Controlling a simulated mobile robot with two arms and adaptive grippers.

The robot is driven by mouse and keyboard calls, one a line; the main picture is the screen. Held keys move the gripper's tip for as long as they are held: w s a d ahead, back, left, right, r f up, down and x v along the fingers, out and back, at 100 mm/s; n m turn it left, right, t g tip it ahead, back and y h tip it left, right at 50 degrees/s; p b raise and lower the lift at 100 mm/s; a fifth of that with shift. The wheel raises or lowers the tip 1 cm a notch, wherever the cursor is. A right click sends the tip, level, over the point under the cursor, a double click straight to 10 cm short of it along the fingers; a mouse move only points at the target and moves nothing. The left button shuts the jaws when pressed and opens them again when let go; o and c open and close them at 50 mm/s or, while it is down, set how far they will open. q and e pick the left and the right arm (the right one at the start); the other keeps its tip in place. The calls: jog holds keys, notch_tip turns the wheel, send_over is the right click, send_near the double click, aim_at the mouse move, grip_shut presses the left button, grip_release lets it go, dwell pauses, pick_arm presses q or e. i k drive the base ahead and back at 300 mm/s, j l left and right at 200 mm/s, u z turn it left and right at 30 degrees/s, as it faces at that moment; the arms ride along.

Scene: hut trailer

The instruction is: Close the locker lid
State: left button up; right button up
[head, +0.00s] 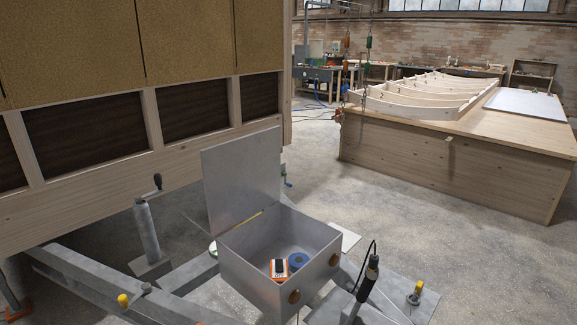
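The grey metal locker (262,283) stands on the trailer's drawbar frame at the lower middle. Its lid (243,177) is open, standing roughly upright along the locker's left-hand edge. A yellowish strip marks the hinge line. Inside, an orange item with a dark and white top (279,269) and a blue ring-shaped roll (298,261) sit near the front wall. Two round orange-brown pieces show on the outer front wall. Neither of my grippers is in view.
The wooden hut wall (90,205) rises behind and left of the lid. A crank jack (149,228) stands left of the locker; a black-topped lever with a cable (371,272) stands close on its right. A large wooden workbench (450,170) is farther right, with clear floor between.

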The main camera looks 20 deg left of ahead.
aim_at(242, 176)
jog(key=j+z, duration=0.8)
jog(key=j, duration=0.4)
jog(key=k+j+z, duration=0.1)
jog(key=j, duration=0.9)
jog(key=k+j+z, duration=0.15)
jog(key=j, duration=0.35)
jog(key=k+j+z, duration=0.1)
jog(key=j, duration=0.4)
jog(key=k+j, duration=0.1)
jog(key=j, duration=0.35)
jog(key=k+j, duration=0.1)
jog(key=j, duration=0.35)
jog(key=k+j, duration=0.1)
jog(key=j, duration=0.35)
jog(key=k+j, duration=0.1)
jog(key=j, duration=0.35)
jog(key=k+l, duration=0.1)
jog(key=k, duration=0.2)
jog(key=k+l, duration=0.15)
jog(key=k, duration=0.2)
jog(key=u, duration=0.05)
